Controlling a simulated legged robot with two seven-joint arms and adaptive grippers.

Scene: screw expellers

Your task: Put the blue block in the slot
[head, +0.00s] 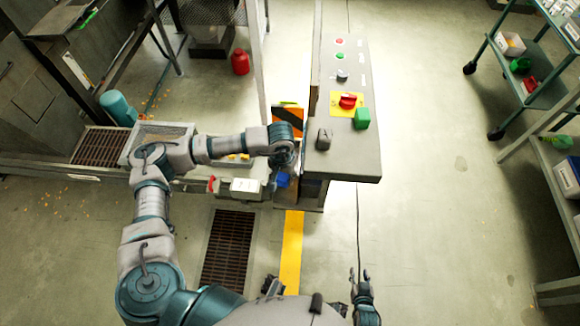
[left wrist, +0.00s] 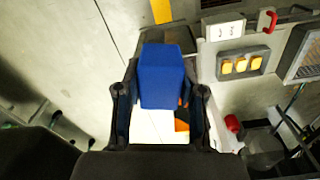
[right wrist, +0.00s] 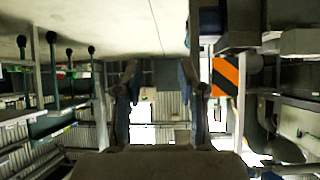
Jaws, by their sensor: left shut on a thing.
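The blue block (head: 283,180) is held by my left gripper (head: 281,172) beside the grey control console, near the front of the low machine. In the left wrist view the blue block (left wrist: 165,76) fills the space between the two fingers of my left gripper (left wrist: 160,95), which is shut on it. A dark recessed panel with yellow blocks (left wrist: 241,64) lies to the right of the block there. I cannot tell which opening is the slot. My right gripper (head: 359,274) is low at the front; in the right wrist view (right wrist: 158,80) its fingers are apart and empty.
A white box (head: 244,185) and red handle sit on the machine edge. A striped orange-black sign (head: 288,118) stands behind.

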